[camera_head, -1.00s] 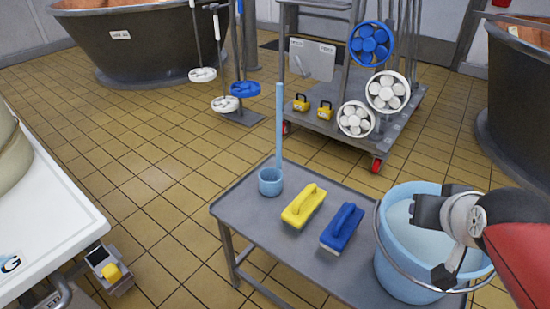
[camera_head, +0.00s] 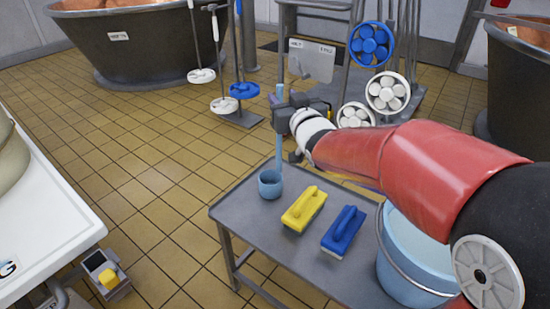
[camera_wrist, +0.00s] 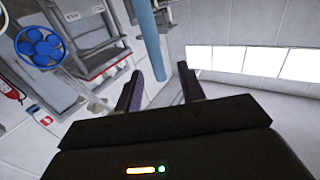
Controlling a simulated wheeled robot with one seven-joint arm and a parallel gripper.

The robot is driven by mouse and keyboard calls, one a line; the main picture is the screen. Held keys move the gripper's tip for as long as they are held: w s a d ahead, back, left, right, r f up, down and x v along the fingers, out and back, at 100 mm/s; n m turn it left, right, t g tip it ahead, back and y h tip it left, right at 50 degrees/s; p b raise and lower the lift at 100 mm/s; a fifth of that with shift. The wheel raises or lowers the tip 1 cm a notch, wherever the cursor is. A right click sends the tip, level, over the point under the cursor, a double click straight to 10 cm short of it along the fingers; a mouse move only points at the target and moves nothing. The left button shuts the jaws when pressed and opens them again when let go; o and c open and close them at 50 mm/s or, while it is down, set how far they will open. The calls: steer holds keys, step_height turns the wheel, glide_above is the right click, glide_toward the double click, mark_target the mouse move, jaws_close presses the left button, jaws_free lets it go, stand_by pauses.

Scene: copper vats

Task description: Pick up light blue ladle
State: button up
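The light blue ladle (camera_head: 270,184) stands upright with its cup on the grey table and its long handle rising. My gripper (camera_head: 282,122) is at the upper part of the handle in the head view and hides part of it. In the wrist view the handle (camera_wrist: 148,40) runs down from the top edge towards the gap between my two dark fingers (camera_wrist: 158,74). The fingers are apart, so my gripper is open. I cannot tell whether the handle is fully between them.
The grey table (camera_head: 235,208) also holds a yellow brush (camera_head: 304,208), a blue brush (camera_head: 343,231) and a light blue bucket (camera_head: 412,260) under my arm. A trolley with hanging tools stands behind. A white table (camera_head: 50,225) is at left. Tiled floor lies between.

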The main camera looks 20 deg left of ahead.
mark_target(281, 94)
steer(key=x, duration=0.4)
steer(key=shift+w+p, duration=0.1)
steer(key=shift+p, duration=0.25)
steer(key=shift+d, duration=0.1)
jaws_close()
